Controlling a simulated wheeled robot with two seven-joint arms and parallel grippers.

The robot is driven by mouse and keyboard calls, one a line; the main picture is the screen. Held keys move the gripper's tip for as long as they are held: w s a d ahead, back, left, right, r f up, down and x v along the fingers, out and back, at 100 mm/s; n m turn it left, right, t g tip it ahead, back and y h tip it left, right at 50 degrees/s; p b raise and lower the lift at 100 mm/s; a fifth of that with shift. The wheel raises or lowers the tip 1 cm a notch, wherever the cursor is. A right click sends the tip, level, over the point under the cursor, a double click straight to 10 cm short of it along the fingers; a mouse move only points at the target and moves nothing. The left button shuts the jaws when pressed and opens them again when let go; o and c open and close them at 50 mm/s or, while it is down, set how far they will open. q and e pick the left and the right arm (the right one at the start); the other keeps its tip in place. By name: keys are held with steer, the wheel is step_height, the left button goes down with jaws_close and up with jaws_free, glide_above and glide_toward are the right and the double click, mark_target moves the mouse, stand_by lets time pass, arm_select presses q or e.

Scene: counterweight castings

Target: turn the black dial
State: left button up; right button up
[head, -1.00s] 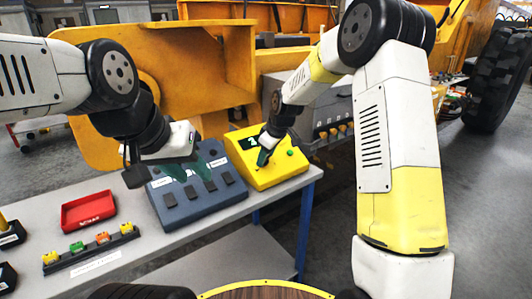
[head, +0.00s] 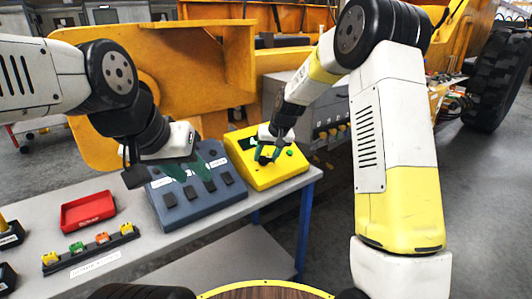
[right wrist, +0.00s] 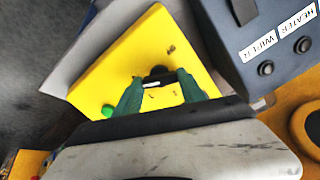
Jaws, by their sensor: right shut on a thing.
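The black dial (right wrist: 157,72) sits on the yellow box (right wrist: 178,28), with a white mark on its near side in the right wrist view. My right gripper (right wrist: 159,80) is shut on the dial, one green finger on each side of it. In the head view my right gripper (head: 266,159) is at the face of the yellow box (head: 285,172), and it largely hides the dial. My left gripper (head: 188,172) hangs over the blue-grey switch panel (head: 178,215), its green fingers apart and nothing visible between them.
A green button (head: 290,153) is on the yellow box, right of the dial. A red tray (head: 88,211) and a dark rack (head: 92,250) of coloured pieces lie to the left on the grey table (head: 150,262). The yellow machine (head: 160,70) stands close behind.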

steer(key=shift+m, duration=0.6)
steer(key=o, duration=1.4)
steer(key=shift+c, duration=0.2)
steer(key=v, duration=0.8)
steer(key=s+d+r+t, duration=0.1)
steer(key=s+d+r, duration=0.35)
steer(key=s, duration=0.35)
steer(key=s+d+r, duration=0.3)
steer(key=s+r, duration=0.3)
steer(key=s, duration=0.2)
steer(key=s+d+t+h, duration=0.1)
steer(key=s+d, duration=0.3)
steer(key=s, duration=1.2)
steer(key=shift+s+d+f, duration=0.15)
steer(key=shift+s+f, duration=0.25)
steer(key=shift+f, duration=0.05)
